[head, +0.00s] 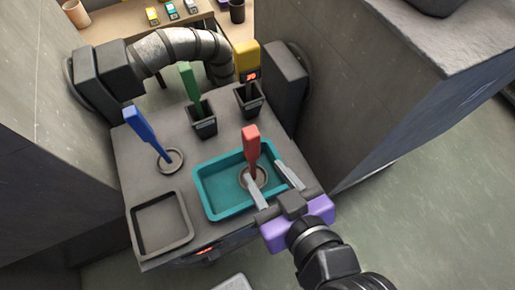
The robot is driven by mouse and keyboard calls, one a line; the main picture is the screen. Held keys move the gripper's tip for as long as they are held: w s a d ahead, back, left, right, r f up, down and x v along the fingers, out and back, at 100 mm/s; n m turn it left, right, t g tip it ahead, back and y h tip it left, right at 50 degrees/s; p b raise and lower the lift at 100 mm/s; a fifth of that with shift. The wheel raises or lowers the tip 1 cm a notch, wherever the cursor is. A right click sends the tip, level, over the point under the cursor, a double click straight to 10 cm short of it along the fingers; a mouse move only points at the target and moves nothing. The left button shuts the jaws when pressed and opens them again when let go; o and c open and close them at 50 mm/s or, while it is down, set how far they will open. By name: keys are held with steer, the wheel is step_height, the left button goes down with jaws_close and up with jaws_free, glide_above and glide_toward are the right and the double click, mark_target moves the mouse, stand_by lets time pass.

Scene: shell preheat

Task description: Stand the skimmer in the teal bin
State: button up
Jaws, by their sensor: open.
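The teal bin (205,187) is a shallow open tray at the front right of the dark bench. A red-handled tool (251,144) stands upright in it, its lower end at a round ring (243,184) on the bin floor. The handle looks like the only clear part; its head is not visible, so I cannot tell whether it is the skimmer. My gripper (266,173) reaches over the bin's right side with its two fingers spread. The fingertips are close to the red tool's lower part; I cannot tell whether they touch it.
A blue-handled tool (145,130) stands in a ring at left. A green-handled tool (190,88) and a yellow-topped tool (246,60) stand in black cups behind. An empty black tray (134,222) lies front left. A ribbed duct (180,48) arches behind; grey blocks flank the bench.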

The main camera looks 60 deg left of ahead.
steer(key=shift+v, duration=2.05)
steer(key=w+d+f+m+t+h, duration=0.3)
steer(key=d+f+m+t, duration=0.25)
steer(key=d, duration=0.45)
steer(key=w+d+f+m+t+h, duration=0.2)
steer(key=d+f+m+t, duration=0.3)
steer(key=d, duration=0.4)
steer(key=s+d+r+m+t+h, duration=0.1)
steer(key=s+d+r+m+h, duration=0.1)
steer(key=s+d, duration=0.4)
steer(key=s+d+r+m+t+h, duration=0.2)
steer(key=s+d+r+m+h, duration=0.1)
steer(key=d, duration=0.5)
steer(key=s+m+h, duration=0.1)
steer(key=s+h, duration=0.1)
steer(key=s, duration=0.1)
steer(key=shift+s+r, duration=0.2)
steer(key=shift+s, duration=0.05)
steer(key=shift+m, duration=0.25)
